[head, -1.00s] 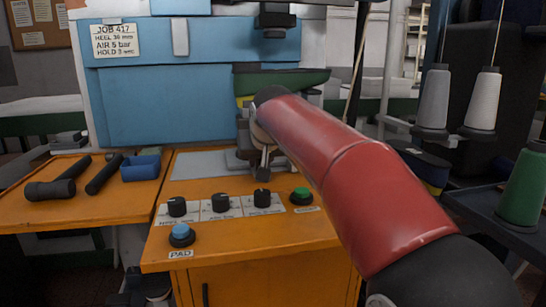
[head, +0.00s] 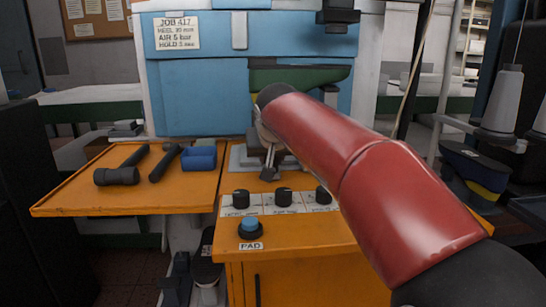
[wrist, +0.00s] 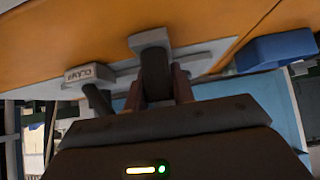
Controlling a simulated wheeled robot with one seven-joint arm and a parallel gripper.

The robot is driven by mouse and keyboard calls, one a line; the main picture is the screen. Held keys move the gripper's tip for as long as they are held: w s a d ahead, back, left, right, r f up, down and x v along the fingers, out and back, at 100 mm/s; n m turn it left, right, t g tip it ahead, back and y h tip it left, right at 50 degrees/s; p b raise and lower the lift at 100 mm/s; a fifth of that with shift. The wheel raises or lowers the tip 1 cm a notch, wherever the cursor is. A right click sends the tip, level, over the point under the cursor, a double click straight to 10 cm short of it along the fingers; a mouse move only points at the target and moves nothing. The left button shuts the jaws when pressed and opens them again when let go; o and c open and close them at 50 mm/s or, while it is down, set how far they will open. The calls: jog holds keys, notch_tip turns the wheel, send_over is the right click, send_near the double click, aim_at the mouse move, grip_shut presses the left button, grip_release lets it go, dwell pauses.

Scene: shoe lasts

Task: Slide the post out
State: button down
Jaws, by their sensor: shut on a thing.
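My gripper (head: 268,160) is low at the front of the blue machine, mostly hidden behind my red arm in the head view. In the wrist view its two brownish fingers (wrist: 158,90) are shut on a dark grey upright piece, which I take as the post (wrist: 154,68). The post stands at a pale grey plate (wrist: 200,62) on the orange bench top. A green shoe last (head: 300,76) with a yellow part below sits above my gripper; its join to the post is hidden.
A lever with a CLAMP label (wrist: 90,74) is beside the post. A blue tray (head: 199,158) and dark tools (head: 122,168) lie on the orange side shelf (head: 100,200). Knobs (head: 284,197) and a blue PAD button (head: 250,226) are in front. Thread cones (head: 505,95) stand right.

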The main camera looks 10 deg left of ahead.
jog(key=shift+s+a, duration=0.1)
jog(key=shift+a, duration=0.2)
jog(key=c, duration=1.2)
grip_release()
jog(key=shift+a, duration=0.1)
jog(key=v, duration=0.7)
jog(key=shift+s+r, duration=0.25)
jog(key=shift+s, duration=0.05)
jog(key=shift+s, duration=0.15)
